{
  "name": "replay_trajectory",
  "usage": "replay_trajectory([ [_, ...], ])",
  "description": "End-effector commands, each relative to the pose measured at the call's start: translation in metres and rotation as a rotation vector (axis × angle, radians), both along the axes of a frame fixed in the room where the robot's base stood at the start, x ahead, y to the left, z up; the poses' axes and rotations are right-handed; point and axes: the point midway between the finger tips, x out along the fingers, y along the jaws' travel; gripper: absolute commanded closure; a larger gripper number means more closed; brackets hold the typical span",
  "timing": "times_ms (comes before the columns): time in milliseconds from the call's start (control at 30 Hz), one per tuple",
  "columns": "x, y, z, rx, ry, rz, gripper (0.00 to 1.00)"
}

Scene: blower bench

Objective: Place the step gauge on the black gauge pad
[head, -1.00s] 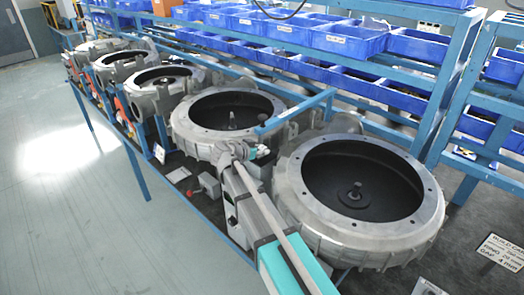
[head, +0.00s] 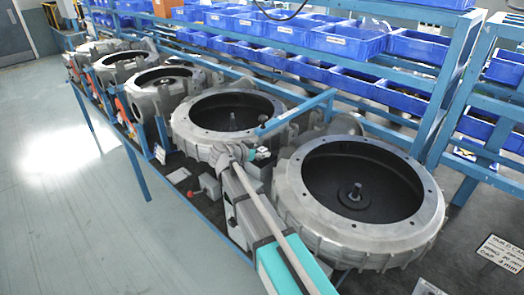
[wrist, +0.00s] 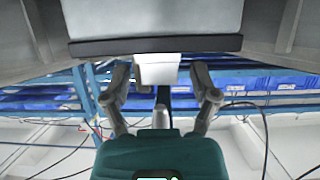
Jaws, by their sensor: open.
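In the wrist view a pale grey stepped block, which looks like the step gauge (wrist: 158,70), sits between the fingers of my gripper (wrist: 160,72). The fingers are open, with a gap on each side of the gauge. The gauge's wide end appears to meet a black slab, likely the gauge pad (wrist: 155,45), on a large grey block (wrist: 155,18). The wrist view seems upside down, so the gauge appears to stand on the pad.
Large round grey housings stand close on both sides, one nearer (head: 420,205) and one behind (head: 185,130). A blue bar (head: 300,110) crosses just behind my gripper. Shelves of blue bins (head: 345,40) run along the back. The floor (head: 70,210) at left is clear.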

Motion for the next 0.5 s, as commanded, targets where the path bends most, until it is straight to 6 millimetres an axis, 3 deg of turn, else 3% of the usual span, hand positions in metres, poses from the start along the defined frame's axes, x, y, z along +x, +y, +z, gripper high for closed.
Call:
replay_trajectory([
  [500,-0.052,0.053,0.034,0.001,-0.001,0.002,0.23],
])
